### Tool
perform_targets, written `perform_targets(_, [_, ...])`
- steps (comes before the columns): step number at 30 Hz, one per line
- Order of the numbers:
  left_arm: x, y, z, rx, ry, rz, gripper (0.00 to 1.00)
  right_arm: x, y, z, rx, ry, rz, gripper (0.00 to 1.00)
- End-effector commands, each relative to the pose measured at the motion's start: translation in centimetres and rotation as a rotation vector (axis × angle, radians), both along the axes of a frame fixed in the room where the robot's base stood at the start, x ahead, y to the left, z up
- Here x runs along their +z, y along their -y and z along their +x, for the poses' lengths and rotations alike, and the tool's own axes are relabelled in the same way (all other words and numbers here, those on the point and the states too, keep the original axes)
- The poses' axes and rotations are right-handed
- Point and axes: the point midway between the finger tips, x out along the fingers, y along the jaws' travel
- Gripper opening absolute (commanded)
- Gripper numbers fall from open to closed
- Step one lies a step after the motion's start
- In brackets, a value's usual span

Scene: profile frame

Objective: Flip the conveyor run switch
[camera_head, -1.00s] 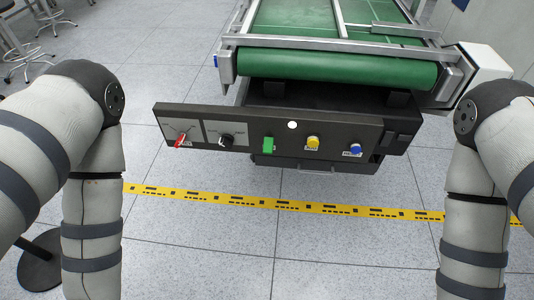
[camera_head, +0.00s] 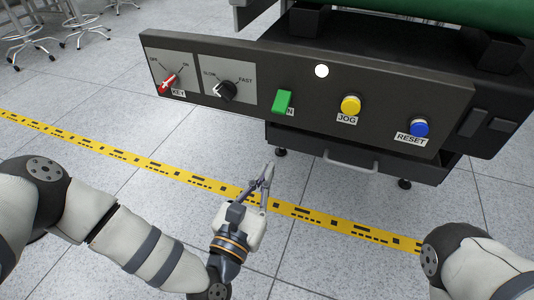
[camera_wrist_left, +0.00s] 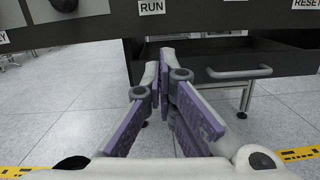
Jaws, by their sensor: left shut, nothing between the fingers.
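The run switch (camera_head: 283,101) is a green lever on the dark control panel (camera_head: 385,88). It stands up and covers part of its label in the head view. In the left wrist view the RUN label (camera_wrist_left: 151,7) shows at the top edge, but the green lever is out of frame. My left gripper (camera_head: 267,170) is shut and empty, below the panel and apart from the switch, pointing up toward it. In the left wrist view its fingertips (camera_wrist_left: 160,58) are close together under the label. My right gripper is out of view.
A red key switch (camera_head: 168,82) and black speed knob (camera_head: 226,91) sit left of the switch. A white lamp (camera_head: 321,71), yellow JOG button (camera_head: 350,105) and blue RESET button (camera_head: 419,127) sit right. A drawer handle (camera_head: 350,162) is below. Yellow tape (camera_head: 130,158) crosses the floor.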

Motion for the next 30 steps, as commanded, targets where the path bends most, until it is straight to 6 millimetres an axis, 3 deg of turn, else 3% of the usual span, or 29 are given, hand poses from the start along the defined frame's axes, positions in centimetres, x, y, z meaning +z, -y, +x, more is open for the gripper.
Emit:
perform_targets(4, [0.7,-0.6,1.0,0.023,0.027,-0.088,0.00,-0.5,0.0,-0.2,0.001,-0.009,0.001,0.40])
perform_targets(14, [0.9,-0.3,1.5,0.019,0.027,-0.085,0.00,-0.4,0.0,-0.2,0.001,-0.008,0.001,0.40])
perform_targets(28, [2.1,2.6,10.5,0.018,0.026,-0.083,0.00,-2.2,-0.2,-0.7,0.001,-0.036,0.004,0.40])
perform_targets(30, [3.8,2.4,9.7,0.016,0.024,-0.083,0.00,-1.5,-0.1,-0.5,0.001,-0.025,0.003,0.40])
